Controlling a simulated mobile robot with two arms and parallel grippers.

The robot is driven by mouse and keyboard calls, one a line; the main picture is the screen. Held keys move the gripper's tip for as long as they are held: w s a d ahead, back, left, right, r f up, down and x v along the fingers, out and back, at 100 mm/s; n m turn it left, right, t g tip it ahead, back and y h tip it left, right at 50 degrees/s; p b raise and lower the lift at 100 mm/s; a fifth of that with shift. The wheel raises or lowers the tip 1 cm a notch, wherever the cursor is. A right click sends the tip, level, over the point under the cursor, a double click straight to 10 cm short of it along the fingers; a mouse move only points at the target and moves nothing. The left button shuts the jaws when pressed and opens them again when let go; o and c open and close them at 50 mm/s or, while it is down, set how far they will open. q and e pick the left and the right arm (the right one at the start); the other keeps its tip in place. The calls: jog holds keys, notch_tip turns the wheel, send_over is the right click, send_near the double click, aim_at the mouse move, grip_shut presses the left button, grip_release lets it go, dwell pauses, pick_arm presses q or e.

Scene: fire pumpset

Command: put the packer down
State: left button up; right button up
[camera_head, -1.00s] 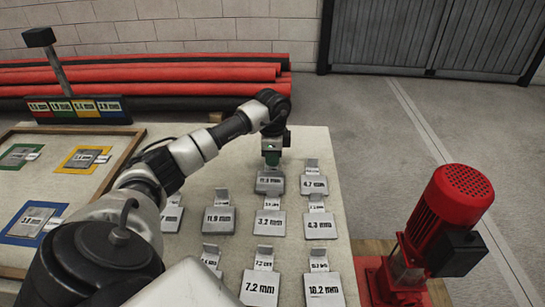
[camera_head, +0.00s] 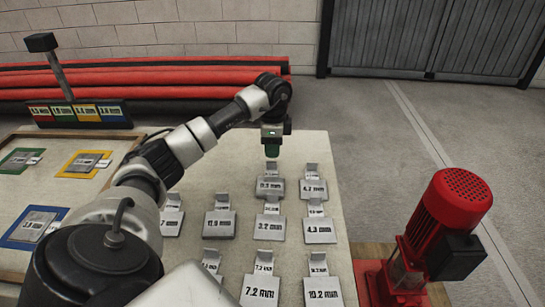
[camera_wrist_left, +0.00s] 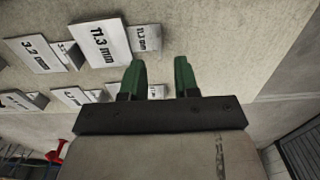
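The 11.3 mm packer (camera_head: 270,191), a grey plate with an upright tab, rests on the pale tabletop in the back row of packers. It also shows in the left wrist view (camera_wrist_left: 104,42), lying apart from the fingers. My left gripper (camera_head: 272,152) is above and just behind this packer, clear of it. In the left wrist view its two green fingers (camera_wrist_left: 160,82) stand apart with nothing between them. My right gripper is not in view.
Other packers stand close by: 4.7 mm (camera_head: 313,190), 3.2 mm (camera_head: 269,230), 4.3 mm (camera_head: 319,232) and 11.9 mm (camera_head: 219,226). A tray (camera_head: 105,178) with coloured frames is at left. A red pump motor (camera_head: 450,205) stands right of the table.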

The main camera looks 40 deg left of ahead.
pick_arm(q)
notch_tip(320, 180, up, 6)
jog(key=shift+r+p, duration=0.25)
jog(key=shift+p, duration=0.1)
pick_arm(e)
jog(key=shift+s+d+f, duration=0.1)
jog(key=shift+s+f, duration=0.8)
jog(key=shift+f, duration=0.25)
